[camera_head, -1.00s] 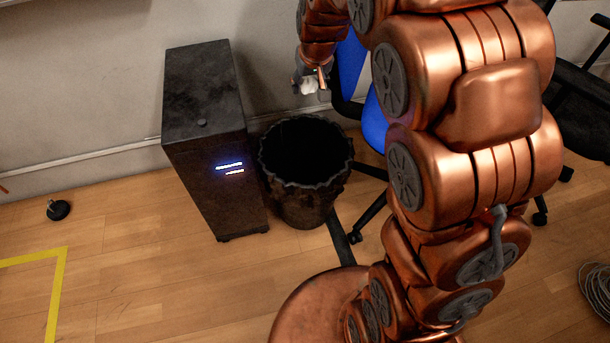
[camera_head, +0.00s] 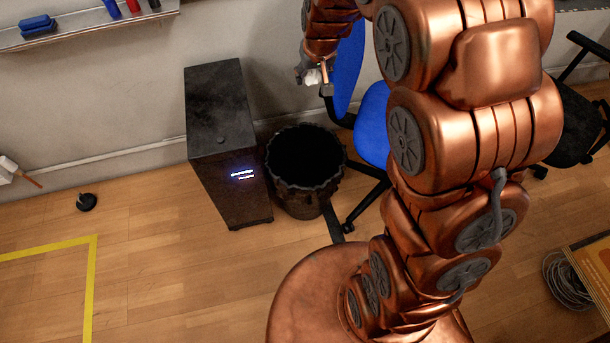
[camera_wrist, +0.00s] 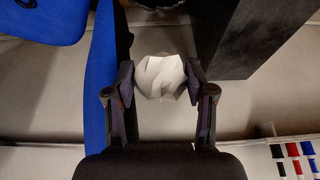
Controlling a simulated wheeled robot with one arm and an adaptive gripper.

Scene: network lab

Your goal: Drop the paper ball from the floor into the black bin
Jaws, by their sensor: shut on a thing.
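The white crumpled paper ball (camera_wrist: 160,77) is between the two fingers of my gripper (camera_wrist: 160,84) in the wrist view. My gripper is shut on it. In the head view the ball (camera_head: 313,76) shows small and pale at the tip of my gripper (camera_head: 318,74), held up in the air. The black bin (camera_head: 301,195) stands upright on the floor, with a wavy rim and a dark opening. In the head view my gripper appears above the bin in the picture, near the wall and the blue chair. The bin's inside is too dark to make out.
A black computer tower (camera_head: 228,150) stands just left of the bin. A blue office chair (camera_head: 374,125) is close on the right, partly hidden by my arm. A coiled cable (camera_head: 566,280) lies at the far right.

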